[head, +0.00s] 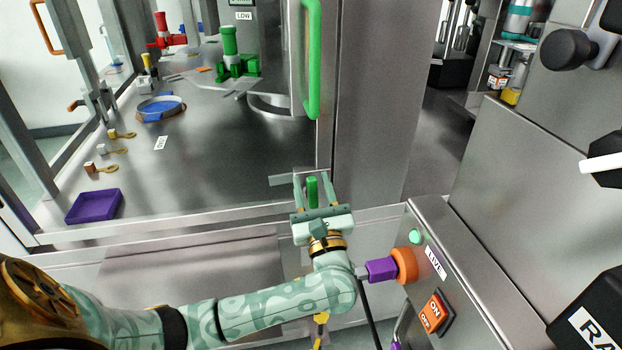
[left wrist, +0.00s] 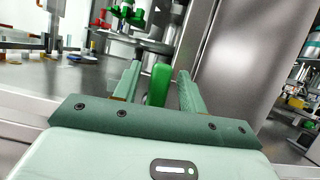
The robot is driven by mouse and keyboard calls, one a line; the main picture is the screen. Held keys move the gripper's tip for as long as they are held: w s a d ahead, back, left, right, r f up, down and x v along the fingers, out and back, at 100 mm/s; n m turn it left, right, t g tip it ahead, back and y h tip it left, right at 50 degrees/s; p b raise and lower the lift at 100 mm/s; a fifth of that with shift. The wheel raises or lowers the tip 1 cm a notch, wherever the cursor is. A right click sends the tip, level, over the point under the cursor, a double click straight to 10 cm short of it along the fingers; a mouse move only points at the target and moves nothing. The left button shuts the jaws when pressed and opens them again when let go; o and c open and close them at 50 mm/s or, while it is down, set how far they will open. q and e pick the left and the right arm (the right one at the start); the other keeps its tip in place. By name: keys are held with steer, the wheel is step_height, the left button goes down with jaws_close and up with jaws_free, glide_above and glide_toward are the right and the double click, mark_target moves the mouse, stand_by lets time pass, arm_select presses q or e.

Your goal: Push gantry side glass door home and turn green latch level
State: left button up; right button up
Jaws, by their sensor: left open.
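The green latch (head: 313,190) stands upright at the lower corner of the steel door frame. My left gripper (head: 314,178) is open, with one finger on each side of the latch. In the left wrist view the latch (left wrist: 158,84) shows between the two fingers; I cannot tell whether either touches it. A long green vertical handle (head: 314,60) is on the frame edge above. The glass itself is hard to make out, and I cannot tell whether the door is fully home. My right gripper is not in view.
Inside the enclosure are a purple tray (head: 94,206), a blue round dish (head: 161,107) and a green fixture (head: 237,64). A steel wall (head: 378,100) rises behind.

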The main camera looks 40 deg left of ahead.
arm_select(q)
steer(key=shift+x, duration=1.2)
